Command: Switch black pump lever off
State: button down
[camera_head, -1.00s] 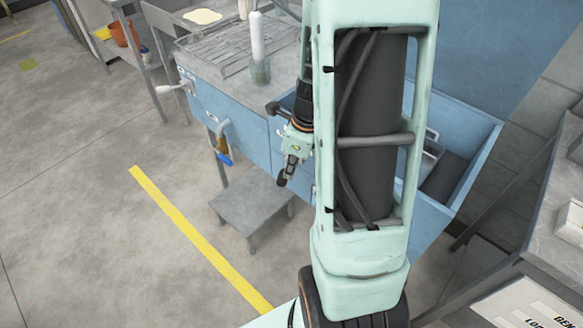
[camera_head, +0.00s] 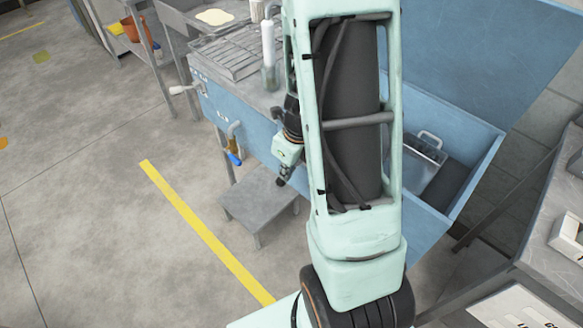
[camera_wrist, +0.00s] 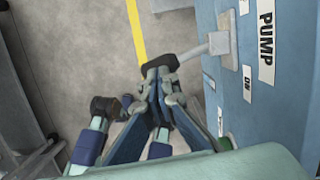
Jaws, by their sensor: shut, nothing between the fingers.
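The pump lever (camera_wrist: 195,53) shows in the wrist view. It has a grey bar running from a plate on the blue side panel to a black end. A "PUMP" label (camera_wrist: 266,42) and a smaller "ON" label sit beside its base. My gripper (camera_wrist: 161,78) is shut and empty, with its fingertips at the black end of the lever in the picture. I cannot tell whether they touch it. In the head view my gripper (camera_head: 282,181) points down in front of the blue unit, and my arm hides part of that unit.
The blue sink unit (camera_head: 250,130) has a drain tap with a blue handle (camera_head: 233,158) and a white-handled lever (camera_head: 183,89) on its left. A grey step (camera_head: 262,200) stands below. A grey table (camera_head: 540,225) is at right.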

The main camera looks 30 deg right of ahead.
jog(key=w+m+p, duration=0.1)
jog(key=m+p, duration=0.1)
jog(key=w+a+m+p, duration=0.1)
jog(key=m+p, duration=0.1)
jog(key=w+a+m+h+p, duration=0.1)
jog(key=m+p, duration=0.1)
jog(key=shift+w, duration=0.35)
jog(key=shift+w+p, duration=0.25)
jog(key=shift+p, duration=0.15)
dwell(0.4)
jog(key=shift+s+d, duration=0.3)
jog(key=shift+d, duration=0.4)
